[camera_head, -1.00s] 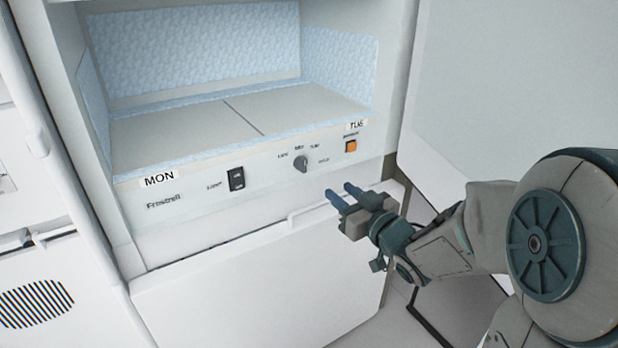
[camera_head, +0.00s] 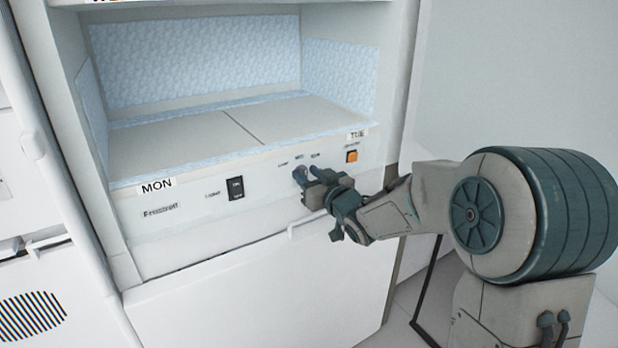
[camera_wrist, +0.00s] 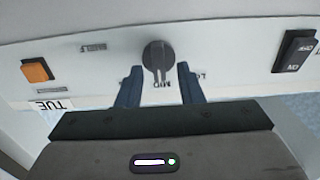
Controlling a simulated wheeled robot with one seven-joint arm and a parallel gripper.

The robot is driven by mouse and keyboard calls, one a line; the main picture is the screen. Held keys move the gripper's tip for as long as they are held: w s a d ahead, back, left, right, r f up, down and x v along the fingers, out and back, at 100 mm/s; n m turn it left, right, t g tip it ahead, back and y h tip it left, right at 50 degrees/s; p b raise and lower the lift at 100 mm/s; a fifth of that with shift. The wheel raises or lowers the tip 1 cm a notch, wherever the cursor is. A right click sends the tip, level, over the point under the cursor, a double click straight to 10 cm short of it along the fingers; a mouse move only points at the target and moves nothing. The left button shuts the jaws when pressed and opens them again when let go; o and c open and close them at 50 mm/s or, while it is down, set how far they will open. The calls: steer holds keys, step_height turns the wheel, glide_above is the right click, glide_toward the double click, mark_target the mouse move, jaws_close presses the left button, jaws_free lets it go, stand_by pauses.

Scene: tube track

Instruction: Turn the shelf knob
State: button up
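The shelf knob is a dark grey round knob with a raised pointer bar. It shows clearly in the wrist view (camera_wrist: 158,56), with its bar lined up with the MID label. In the head view the knob (camera_head: 300,174) is partly hidden by the fingers. My gripper (camera_head: 309,174) is open in front of the panel at the knob. In the wrist view its two blue fingers (camera_wrist: 158,84) stand apart, one on each side of the pointer bar. I see a gap on both sides. I cannot tell how far the fingertips are from the panel.
An orange switch (camera_head: 351,156) sits on the panel right of the knob, and a black rocker switch (camera_head: 236,188) sits to the left. The shelf (camera_head: 180,143) above is empty. A white drawer front with a handle (camera_head: 305,228) is below.

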steer(key=shift+c, duration=0.3)
jaws_close()
steer(key=shift+f+b, duration=0.1)
steer(key=shift+b, duration=0.2)
steer(key=shift+f+n+b, duration=0.1)
steer(key=shift+n+b, duration=0.5)
steer(key=n+b, duration=0.7)
steer(key=shift+s+a+n, duration=0.15)
steer(key=shift+a+n, duration=0.15)
steer(key=shift+b, duration=0.3)
